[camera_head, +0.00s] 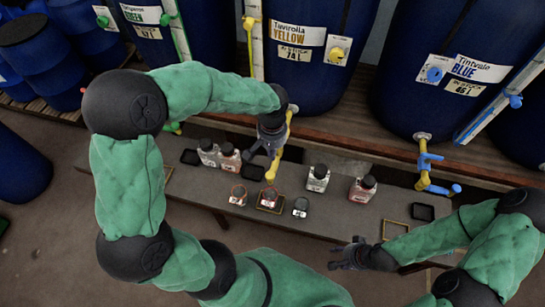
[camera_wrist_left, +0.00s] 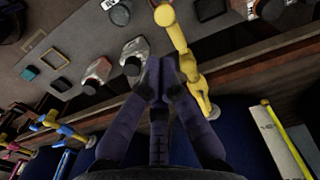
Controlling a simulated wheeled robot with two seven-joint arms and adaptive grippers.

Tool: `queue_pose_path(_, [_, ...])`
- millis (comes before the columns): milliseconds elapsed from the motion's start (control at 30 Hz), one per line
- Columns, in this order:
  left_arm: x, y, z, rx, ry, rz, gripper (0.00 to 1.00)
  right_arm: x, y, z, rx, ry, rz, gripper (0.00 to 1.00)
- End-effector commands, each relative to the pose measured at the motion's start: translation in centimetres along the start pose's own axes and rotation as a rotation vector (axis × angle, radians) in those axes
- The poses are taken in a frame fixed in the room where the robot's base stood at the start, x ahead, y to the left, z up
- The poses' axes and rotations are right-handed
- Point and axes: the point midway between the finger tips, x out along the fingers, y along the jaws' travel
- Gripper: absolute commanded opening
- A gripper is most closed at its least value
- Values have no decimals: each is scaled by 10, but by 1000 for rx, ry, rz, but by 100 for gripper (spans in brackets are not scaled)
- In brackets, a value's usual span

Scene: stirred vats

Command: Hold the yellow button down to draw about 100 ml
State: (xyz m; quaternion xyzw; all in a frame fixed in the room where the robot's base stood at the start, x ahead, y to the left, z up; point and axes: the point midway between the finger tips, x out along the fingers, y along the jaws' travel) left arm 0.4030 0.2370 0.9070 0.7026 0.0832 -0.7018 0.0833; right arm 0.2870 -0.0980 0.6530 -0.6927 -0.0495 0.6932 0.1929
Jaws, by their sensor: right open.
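The yellow button (camera_head: 337,54) sits on a white plate on the front of the blue vat labelled yellow (camera_head: 300,75), above and to the right of my left gripper. My left gripper (camera_head: 256,156) is low in front of that vat, beside its yellow tap (camera_head: 271,172), and away from the button. In the left wrist view its fingertips (camera_wrist_left: 161,66) are close together with nothing visible between them, next to the yellow tap (camera_wrist_left: 199,88). The arm hides part of the tap in the head view. My right gripper (camera_head: 345,257) is open and empty at the bench's front edge.
Jars with black lids (camera_head: 318,178) stand on the grey bench (camera_head: 335,215), among small tags and dark pads. The vats labelled green (camera_head: 140,50) and blue (camera_head: 440,60) stand either side. Bare bench lies between the jars and my right gripper.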

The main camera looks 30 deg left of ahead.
Motion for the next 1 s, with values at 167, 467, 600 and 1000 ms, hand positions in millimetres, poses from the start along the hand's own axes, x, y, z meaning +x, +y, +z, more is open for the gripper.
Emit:
queue_pose_path(167, [38, 0, 1, 0, -4, -1, 0, 15, 5, 0, 0, 0, 0, 46])
queue_pose_path(467, [92, 0, 1, 0, -4, 0, 0, 35, 12, -1, 0, 0, 0, 46])
queue_pose_path(600, [110, 0, 1, 0, -2, 0, 0, 42, 15, -2, 0, 0, 0, 46])
queue_pose_path(1000, [123, 0, 0, 0, -1, 0, 0, 47, 17, -2, 0, 0, 0, 46])
